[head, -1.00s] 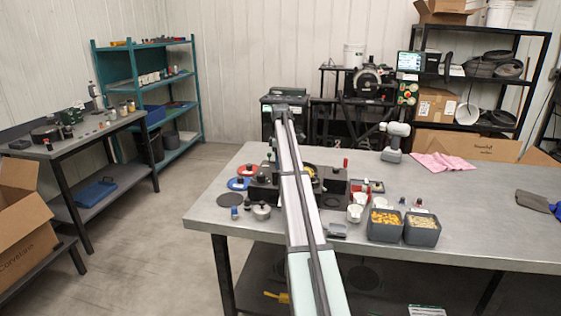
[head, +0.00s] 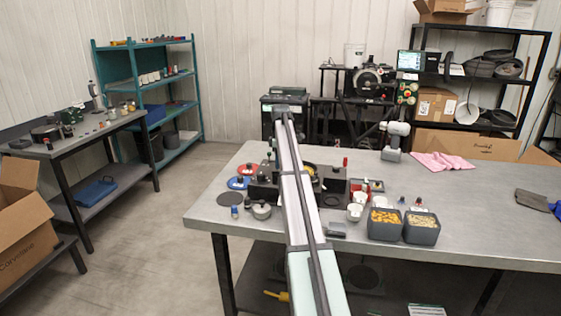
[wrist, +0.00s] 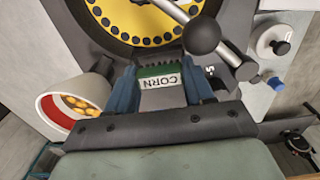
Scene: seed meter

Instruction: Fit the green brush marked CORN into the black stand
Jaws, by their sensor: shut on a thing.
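My gripper (wrist: 161,88) is shut on the green brush marked CORN (wrist: 160,71), with a blue finger on each side of it. In the head view the black stand (head: 334,188) is partly covered by my arm, which hides my gripper and the brush.
A ball-ended lever (wrist: 202,35) crosses the disc close to the brush. On the table (head: 470,215), two seed bins (head: 386,231) and a pink cloth (head: 443,162) lie right; the table's right middle is clear.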

